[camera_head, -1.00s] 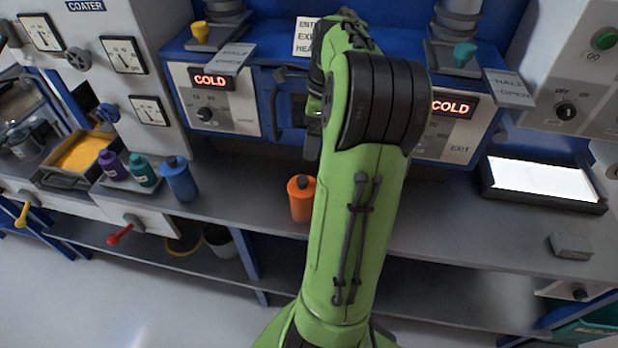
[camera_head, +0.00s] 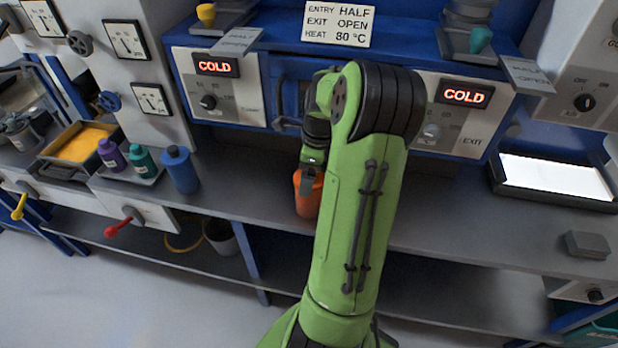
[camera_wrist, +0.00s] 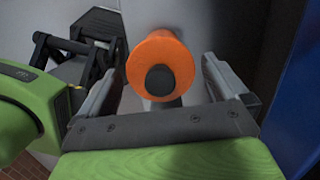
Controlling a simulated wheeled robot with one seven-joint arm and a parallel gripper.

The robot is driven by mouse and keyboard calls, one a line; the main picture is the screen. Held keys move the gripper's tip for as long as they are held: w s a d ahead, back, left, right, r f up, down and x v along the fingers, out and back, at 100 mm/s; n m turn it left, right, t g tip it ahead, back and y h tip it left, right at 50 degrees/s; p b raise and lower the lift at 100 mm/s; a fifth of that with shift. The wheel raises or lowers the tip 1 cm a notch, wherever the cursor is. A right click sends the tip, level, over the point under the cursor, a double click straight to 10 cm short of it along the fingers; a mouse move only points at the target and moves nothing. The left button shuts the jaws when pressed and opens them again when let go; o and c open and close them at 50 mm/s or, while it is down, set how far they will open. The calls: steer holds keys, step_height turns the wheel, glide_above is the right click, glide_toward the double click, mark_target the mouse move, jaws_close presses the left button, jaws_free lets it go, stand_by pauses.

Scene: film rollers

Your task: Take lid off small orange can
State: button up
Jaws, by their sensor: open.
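The small orange can (camera_head: 307,196) stands upright on the grey counter in front of the blue machine. Its upper part is hidden behind my gripper (camera_head: 311,178) in the head view. In the wrist view I look down on the orange can (camera_wrist: 161,50) and its round black lid (camera_wrist: 160,80). My gripper (camera_wrist: 170,95) is open, with one finger on each side of the can and lid. Gaps show between the fingers and the can, so it holds nothing.
A blue bottle (camera_head: 180,170) stands to the left on the counter, beside a tray with a teal bottle (camera_head: 146,163) and a purple bottle (camera_head: 112,155). A lit white panel (camera_head: 556,180) and a grey block (camera_head: 588,245) lie to the right. The counter around the can is clear.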

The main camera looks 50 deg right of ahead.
steer(key=shift+r, duration=0.1)
steer(key=shift+c, duration=0.5)
steer(key=c, duration=0.7)
steer(key=shift+o, duration=0.2)
step_height(320, 180, up, 10)
steer(key=p, duration=0.2)
steer(key=shift+p, duration=0.35)
